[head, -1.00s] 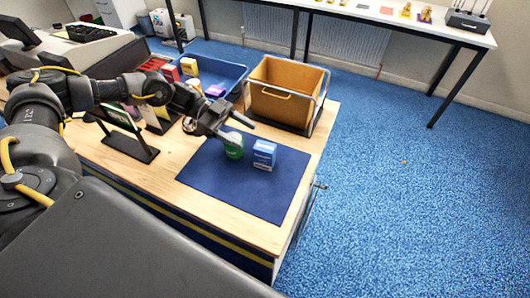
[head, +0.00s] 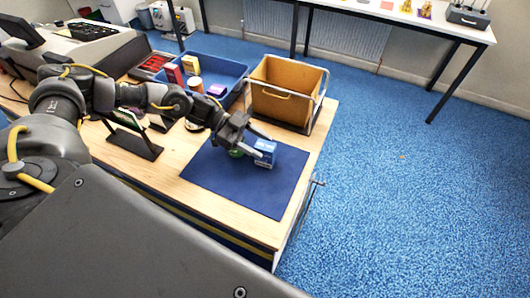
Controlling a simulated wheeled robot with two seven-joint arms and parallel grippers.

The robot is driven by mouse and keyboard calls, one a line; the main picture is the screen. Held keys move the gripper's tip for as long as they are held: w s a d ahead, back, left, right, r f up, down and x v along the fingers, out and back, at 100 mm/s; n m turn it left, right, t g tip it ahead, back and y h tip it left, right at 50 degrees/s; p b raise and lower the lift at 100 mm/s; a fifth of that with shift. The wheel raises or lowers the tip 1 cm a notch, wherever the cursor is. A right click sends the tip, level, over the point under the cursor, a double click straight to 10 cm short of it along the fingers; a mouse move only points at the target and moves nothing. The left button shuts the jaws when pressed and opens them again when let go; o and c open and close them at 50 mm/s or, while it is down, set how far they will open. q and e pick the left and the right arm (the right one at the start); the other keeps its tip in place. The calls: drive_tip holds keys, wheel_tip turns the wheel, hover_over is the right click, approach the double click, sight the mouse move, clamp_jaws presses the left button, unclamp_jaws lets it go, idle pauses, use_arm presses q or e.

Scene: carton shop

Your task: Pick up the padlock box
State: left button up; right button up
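A small blue and white box (head: 265,154), which I take to be the padlock box, stands on the dark blue mat (head: 250,195). Its print is too small to read. My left gripper (head: 262,146) comes in from the left with its fingers apart. One finger reaches along the far side of the box and the other is at its left near side; I cannot see whether they touch it. A green round item (head: 236,154) stands just left of the box, mostly hidden by the gripper. My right gripper is not in view.
An orange-brown bin (head: 286,92) in a metal frame stands behind the mat. A blue tray (head: 228,72) holding several small items is left of it. A black stand (head: 137,146) stands left of the mat. The mat's front part is clear.

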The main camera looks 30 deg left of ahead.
use_arm(q)
drive_tip(key=c, duration=1)
drive_tip(key=shift+o, duration=0.2)
drive_tip(key=shift+r, duration=0.15)
